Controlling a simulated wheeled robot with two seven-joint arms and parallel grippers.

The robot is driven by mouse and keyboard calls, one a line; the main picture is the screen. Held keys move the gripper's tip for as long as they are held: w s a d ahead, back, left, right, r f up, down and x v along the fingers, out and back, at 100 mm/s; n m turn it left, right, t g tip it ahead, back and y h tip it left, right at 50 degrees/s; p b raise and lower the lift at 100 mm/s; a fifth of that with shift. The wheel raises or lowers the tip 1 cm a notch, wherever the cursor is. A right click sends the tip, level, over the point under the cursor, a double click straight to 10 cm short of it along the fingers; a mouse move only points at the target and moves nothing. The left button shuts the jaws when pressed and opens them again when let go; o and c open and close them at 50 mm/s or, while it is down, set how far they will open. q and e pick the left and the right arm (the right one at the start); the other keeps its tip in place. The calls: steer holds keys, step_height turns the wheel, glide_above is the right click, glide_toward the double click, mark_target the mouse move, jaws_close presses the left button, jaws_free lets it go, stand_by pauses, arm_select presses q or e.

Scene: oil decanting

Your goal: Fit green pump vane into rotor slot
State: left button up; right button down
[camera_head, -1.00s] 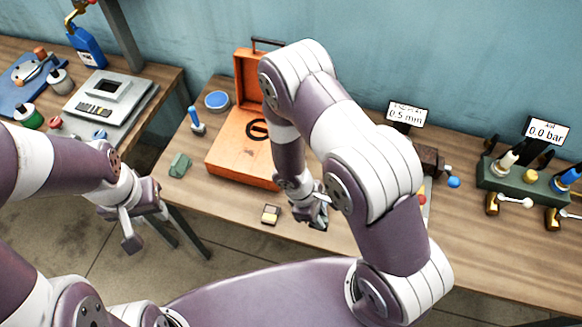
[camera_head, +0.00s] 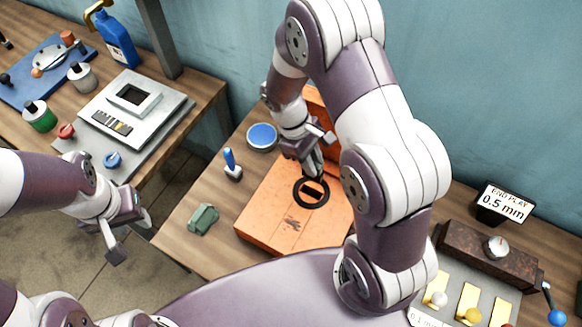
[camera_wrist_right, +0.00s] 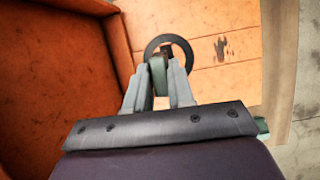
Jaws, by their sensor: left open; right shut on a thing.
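In the right wrist view, a green vane (camera_wrist_right: 158,76) is pinched between the fingertips of my right gripper (camera_wrist_right: 160,72). The black ring-shaped rotor (camera_wrist_right: 172,52) with a dark slot lies just beyond the fingertips. In the head view, the rotor (camera_head: 311,191) lies on the orange case (camera_head: 275,222), and my right gripper (camera_head: 312,166) is at its far edge. I cannot tell whether the vane touches the rotor. My left gripper (camera_head: 127,234) is open and empty, off the table's left edge.
A green block (camera_head: 202,219) and a blue-handled tool (camera_head: 231,165) stand left of the case. A round blue-topped tin (camera_head: 262,137) is behind them. The end play gauge fixture (camera_head: 480,254) stands to the right. The case's raised lid is close behind my right gripper.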

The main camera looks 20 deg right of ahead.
mark_target(307, 177)
steer(key=shift+s+a+r, duration=0.1)
steer(key=shift+s+a, duration=0.05)
steer(key=shift+n, duration=0.3)
steer(key=f, duration=0.3)
steer(key=f+p, duration=0.1)
steer(key=f, duration=0.2)
steer(key=f+p, duration=0.1)
steer(key=f, duration=0.2)
steer(key=shift+s+f, duration=0.15)
steer(key=shift+s, duration=0.15)
steer(key=shift+f, duration=0.2)
steer(key=shift+s, duration=0.15)
steer(key=c, duration=1.4)
jaws_free()
steer(key=shift+f+b, duration=0.15)
steer(key=shift+b, duration=0.15)
steer(key=o, duration=0.4)
